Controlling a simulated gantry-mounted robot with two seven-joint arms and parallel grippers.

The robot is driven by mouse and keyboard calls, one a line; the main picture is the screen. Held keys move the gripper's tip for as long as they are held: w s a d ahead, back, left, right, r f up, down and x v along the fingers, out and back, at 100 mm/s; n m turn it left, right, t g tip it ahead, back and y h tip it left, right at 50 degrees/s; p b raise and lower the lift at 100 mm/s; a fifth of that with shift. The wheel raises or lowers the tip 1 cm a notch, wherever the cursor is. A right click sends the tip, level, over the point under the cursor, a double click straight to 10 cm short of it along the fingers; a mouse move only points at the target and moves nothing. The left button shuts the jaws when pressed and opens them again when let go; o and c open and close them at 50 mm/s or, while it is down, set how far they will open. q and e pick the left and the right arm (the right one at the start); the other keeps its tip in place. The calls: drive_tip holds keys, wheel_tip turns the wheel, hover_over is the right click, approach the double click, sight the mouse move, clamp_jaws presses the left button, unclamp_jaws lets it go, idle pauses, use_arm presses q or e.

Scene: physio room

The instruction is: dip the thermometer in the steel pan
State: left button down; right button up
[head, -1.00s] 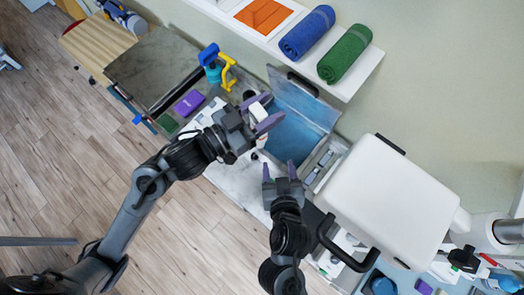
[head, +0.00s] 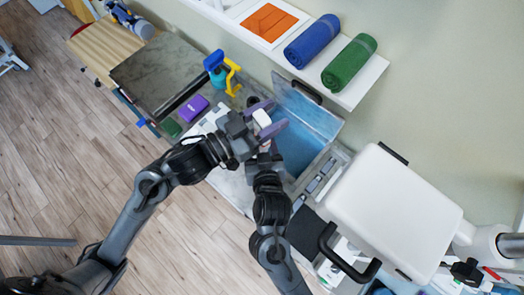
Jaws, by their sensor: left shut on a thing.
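A small white block-like thing, which I take to be the thermometer (head: 262,118), sits between the purple fingertips of my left gripper (head: 268,117). The gripper is shut on it. The steel pan (head: 300,147) is a rectangular basin with blue inside, which looks like water. My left gripper is over the pan's left end, and the height of the white thing above it is hard to judge. My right gripper (head: 264,158) is just below the left one in the picture, at the pan's near left side. Its fingers are mostly hidden, so its opening does not show.
A raised bluish lid (head: 308,108) stands along the pan's back. Rolled blue (head: 312,41) and green (head: 349,62) towels lie on the shelf.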

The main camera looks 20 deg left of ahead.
drive_tip(key=shift+w, duration=0.15)
drive_tip(key=shift+a, duration=0.1)
drive_tip(key=c, duration=0.9)
use_arm(q)
drive_tip(key=shift+c, duration=2)
unclamp_jaws()
use_arm(e)
clamp_jaws()
